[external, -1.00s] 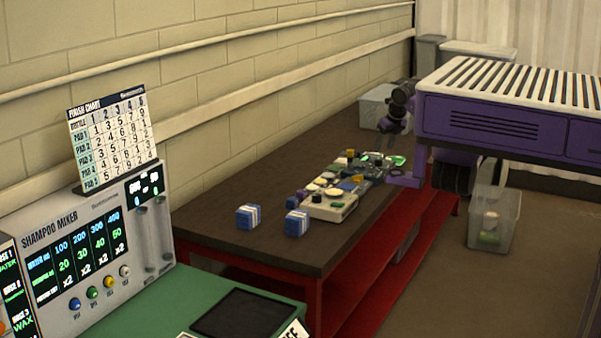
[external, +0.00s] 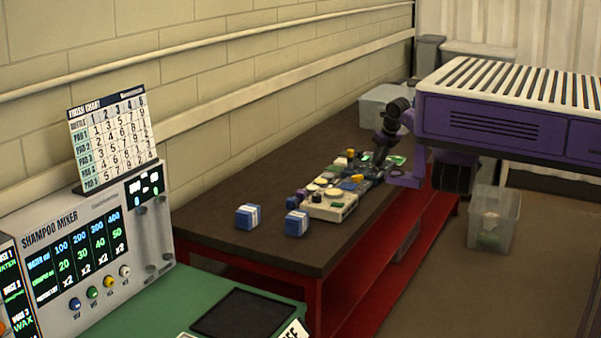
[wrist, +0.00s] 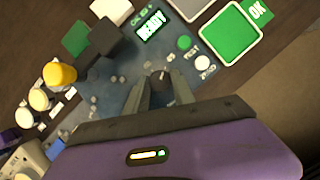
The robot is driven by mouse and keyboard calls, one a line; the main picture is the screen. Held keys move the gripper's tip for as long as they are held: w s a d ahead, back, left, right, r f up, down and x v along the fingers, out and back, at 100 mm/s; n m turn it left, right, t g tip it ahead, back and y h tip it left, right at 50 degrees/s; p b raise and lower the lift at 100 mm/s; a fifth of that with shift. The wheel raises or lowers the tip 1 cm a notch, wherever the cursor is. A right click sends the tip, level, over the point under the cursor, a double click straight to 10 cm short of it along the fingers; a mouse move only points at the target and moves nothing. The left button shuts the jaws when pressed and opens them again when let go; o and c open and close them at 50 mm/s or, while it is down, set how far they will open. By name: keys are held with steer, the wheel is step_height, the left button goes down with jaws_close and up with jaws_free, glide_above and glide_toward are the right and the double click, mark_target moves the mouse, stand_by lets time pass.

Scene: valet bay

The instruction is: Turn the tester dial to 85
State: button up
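The tester is a dark blue-grey panel (wrist: 100,95) in the wrist view, with a lit "READY" screen (wrist: 151,26), a green button (wrist: 184,43) and a white button (wrist: 203,63). The small dark dial (wrist: 161,79) has a pale pointer mark. Small scale marks around it are too blurred to read. My gripper (wrist: 159,84) is over the panel, with one finger on each side of the dial and a gap between them. I cannot tell whether they touch it. In the external view my gripper (external: 382,160) reaches down to the tester, small among the bench clutter.
A green pad (wrist: 230,37) with an "OK" tag lies beside the tester. Dark and green blocks and yellow and white knobs stand left of the dial. In the external view, two blue blocks (external: 248,217) and a cream device (external: 331,207) stand on the brown bench (external: 220,190).

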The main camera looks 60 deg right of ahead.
jaws_close()
steer(key=shift+n, duration=0.6)
steer(key=o, duration=0.9)
jaws_free()
steer(key=shift+v, duration=3.9)
steer(key=shift+s+d+r, duration=0.1)
steer(key=shift+d, duration=0.05)
